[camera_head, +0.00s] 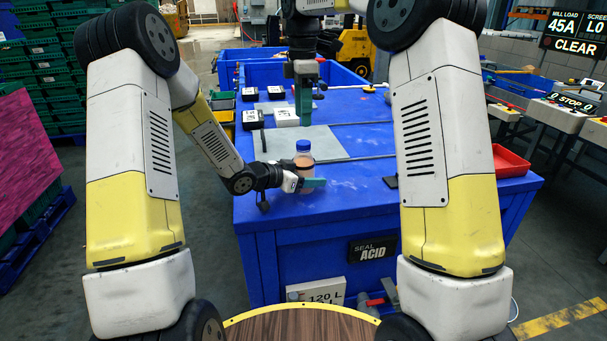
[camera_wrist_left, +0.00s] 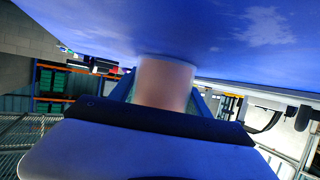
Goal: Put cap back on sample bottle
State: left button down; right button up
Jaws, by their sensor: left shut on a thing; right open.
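The sample bottle (camera_head: 304,161) stands upright near the front edge of the blue table, with a brownish content. A blue cap (camera_head: 303,145) sits on its top; I cannot tell whether it is tight. My left gripper (camera_head: 305,183) is shut on the lower part of the bottle, its teal fingers around it. In the left wrist view the pinkish bottle body (camera_wrist_left: 165,82) fills the space between the fingers; its cap is not in that view. My right gripper (camera_head: 305,112) points down over the table behind the bottle. It is open, and its teal fingers overlap in this view.
A grey mat (camera_head: 322,145) lies behind the bottle on the blue table (camera_head: 345,198). Black and white boxes (camera_head: 286,117) stand at the back left. A red tray (camera_head: 510,162) is at the right. A small black object (camera_head: 391,182) lies right of the bottle.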

aim_at(304, 142)
jog(key=m, duration=0.5)
jog(key=shift+d+m, duration=0.1)
jog(key=shift+m, duration=0.2)
jog(key=m, duration=0.3)
jog(key=shift+r+m, duration=0.25)
jog(key=shift+m, duration=0.15)
jog(key=shift+f, duration=0.1)
jog(key=shift+f, duration=3.9)
grip_shut()
jog(key=shift+o, duration=0.6)
grip_release()
